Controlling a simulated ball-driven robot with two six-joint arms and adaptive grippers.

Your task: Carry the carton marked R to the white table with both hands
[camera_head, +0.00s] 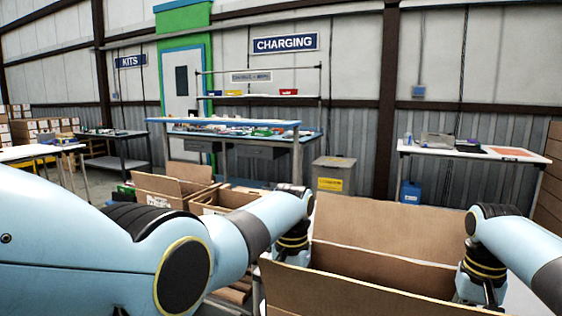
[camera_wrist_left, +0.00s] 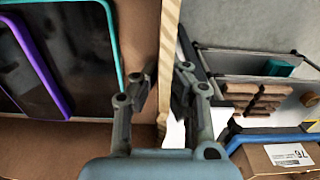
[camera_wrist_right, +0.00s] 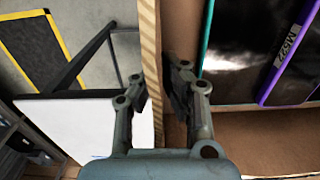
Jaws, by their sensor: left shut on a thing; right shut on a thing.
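A large open brown carton (camera_head: 365,262) is in front of me in the head view, flaps up. No letter R shows on its visible faces. My left gripper (camera_wrist_left: 166,88) is shut on one carton wall (camera_wrist_left: 172,30), and my right gripper (camera_wrist_right: 163,85) is shut on the opposite wall (camera_wrist_right: 149,40). In the head view their fingertips are hidden by the carton. Flat dark items with teal and purple edges lie inside, seen in the left wrist view (camera_wrist_left: 75,50) and the right wrist view (camera_wrist_right: 245,50). A white surface (camera_wrist_right: 85,125) shows outside the right wall, below the gripper.
Smaller open cartons (camera_head: 170,187) stand beyond my left arm. A grey bin (camera_head: 333,176) stands behind the carton. A white-topped table (camera_head: 475,152) with items is at the back right, and a blue-edged bench (camera_head: 240,135) at the back. Yellow-edged black mat (camera_wrist_right: 35,40) lies on the floor.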

